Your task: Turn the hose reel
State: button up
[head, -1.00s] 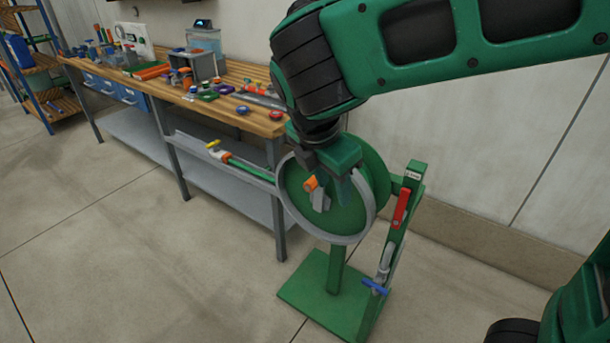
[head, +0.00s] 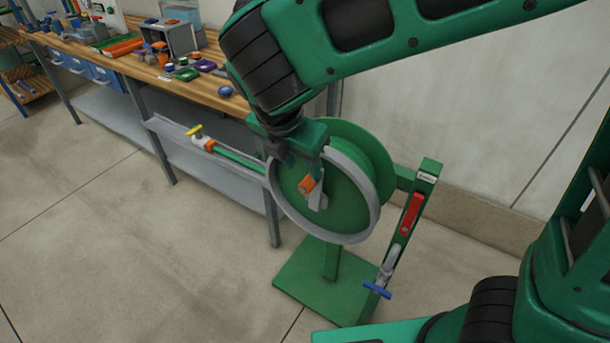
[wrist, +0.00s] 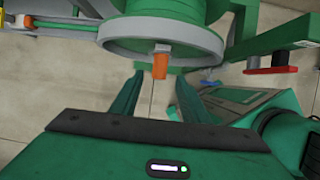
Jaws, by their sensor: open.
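The hose reel is a green disc with a grey rim (head: 364,222) on a green post and square base (head: 325,285). Its face carries a grey crank with an orange handle (head: 307,186). In the wrist view the orange handle (wrist: 160,66) stands out from the grey rim (wrist: 200,42), centred ahead of my fingers. My gripper (head: 303,170) is at the reel's face, just above the handle, and hides part of the disc. In the wrist view my gripper (wrist: 160,82) is open, one finger either side of the handle's line. No contact shows.
A green post with a red lever (head: 411,213) and a blue-handled valve (head: 377,288) stands right of the reel. A wooden workbench (head: 205,90) with several items is behind left. A green hose with a yellow-handled valve (head: 195,131) reaches left. The floor at left is clear.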

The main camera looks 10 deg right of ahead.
aim_at(307, 181)
jog(key=x, duration=0.6)
jog(key=shift+f, duration=0.4)
jog(key=shift+c, duration=0.5)
grip_shut()
